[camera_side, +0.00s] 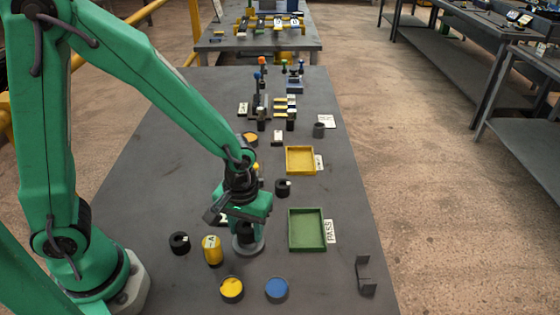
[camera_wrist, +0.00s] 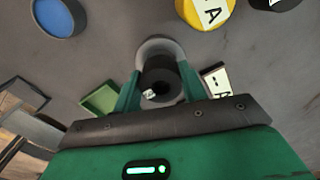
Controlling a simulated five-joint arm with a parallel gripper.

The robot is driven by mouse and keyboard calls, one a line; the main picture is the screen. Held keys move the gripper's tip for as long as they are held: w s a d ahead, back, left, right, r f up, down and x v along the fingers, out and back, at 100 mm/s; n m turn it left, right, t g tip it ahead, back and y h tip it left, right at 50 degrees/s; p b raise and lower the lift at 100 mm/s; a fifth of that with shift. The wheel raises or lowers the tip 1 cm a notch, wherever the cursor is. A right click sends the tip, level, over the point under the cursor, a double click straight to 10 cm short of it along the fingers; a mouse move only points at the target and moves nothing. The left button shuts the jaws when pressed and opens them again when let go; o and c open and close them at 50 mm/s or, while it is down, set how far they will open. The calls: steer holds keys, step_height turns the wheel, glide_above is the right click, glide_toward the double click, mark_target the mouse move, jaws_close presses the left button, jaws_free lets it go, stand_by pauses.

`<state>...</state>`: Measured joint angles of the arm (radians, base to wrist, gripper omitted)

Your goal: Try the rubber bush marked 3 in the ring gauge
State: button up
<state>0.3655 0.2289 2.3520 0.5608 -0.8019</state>
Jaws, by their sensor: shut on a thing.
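My gripper (camera_wrist: 158,80) is shut on a black rubber bush (camera_wrist: 158,72) with a hollow centre and a small white label; its mark is too small to read. In the side view, my gripper (camera_side: 247,226) points down at the grey ring gauge (camera_side: 248,250), and the bush is mostly hidden between the fingers. In the wrist view, the ring gauge (camera_wrist: 160,43) shows as a pale grey rim just behind the bush. I cannot tell whether the bush is inside the ring or just above it. Other black bushes stand at left (camera_side: 180,243) and behind (camera_side: 283,188).
A yellow cylinder marked A (camera_side: 212,250) stands close left of the gauge. A yellow-topped disc (camera_side: 232,289) and a blue one (camera_side: 276,289) are in front. A green tray (camera_side: 291,246) with a PASS card is right; a yellow tray (camera_side: 300,174) is farther back. A grey bracket (camera_side: 366,276) stands front right.

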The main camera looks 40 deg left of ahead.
steer(key=shift+f, duration=0.8)
steer(key=shift+f, duration=0.2)
stand_by(1.5)
steer(key=o, duration=1.1)
steer(key=shift+c, duration=0.2)
steer(key=shift+r, duration=0.1)
steer(key=shift+r, duration=3.8)
